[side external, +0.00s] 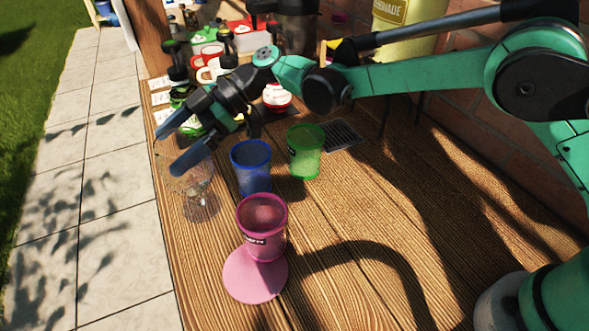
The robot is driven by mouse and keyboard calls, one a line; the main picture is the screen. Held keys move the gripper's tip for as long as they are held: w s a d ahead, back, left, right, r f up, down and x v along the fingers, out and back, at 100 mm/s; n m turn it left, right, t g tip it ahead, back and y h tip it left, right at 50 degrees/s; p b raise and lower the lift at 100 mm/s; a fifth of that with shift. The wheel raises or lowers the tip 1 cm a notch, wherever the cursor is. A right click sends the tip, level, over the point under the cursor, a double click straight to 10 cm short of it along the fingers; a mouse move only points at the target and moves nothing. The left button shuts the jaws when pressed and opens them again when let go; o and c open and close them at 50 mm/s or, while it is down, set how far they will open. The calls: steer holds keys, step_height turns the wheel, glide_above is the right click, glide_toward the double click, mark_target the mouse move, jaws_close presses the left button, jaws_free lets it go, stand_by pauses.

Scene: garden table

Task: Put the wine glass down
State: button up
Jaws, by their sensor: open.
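A clear wine glass (193,183) stands on the wooden table (345,215) near its left edge, and it looks upright. It is see-through, so its outline is faint. My gripper (169,152) is at the top of the glass, with its two dark blue fingers spread apart. The nearer finger overlaps the glass's rim in the picture. I cannot tell whether either finger touches the glass.
A blue cup (251,168) stands just right of the glass. A green cup (305,152) is farther right, and a pink cup (262,222) is nearer, by a pink round coaster (254,277). Mugs (208,69) and bottles crowd the back.

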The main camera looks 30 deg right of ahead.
steer(key=v, duration=1.1)
steer(key=s+d+f+m+t+h, duration=0.1)
steer(key=s+d+m+t+h, duration=0.3)
steer(key=d+m, duration=0.5)
steer(key=s+d+f+m+t+h, duration=0.2)
steer(key=s+d+m+t+h, duration=0.2)
steer(key=s+d+m+h, duration=0.4)
steer(key=s+d+m, duration=0.2)
steer(key=s+d, duration=0.1)
steer(key=d, duration=0.2)
steer(key=shift+s+t+h, duration=0.2)
steer(key=shift+t+h, duration=0.1)
steer(key=shift+h, duration=0.1)
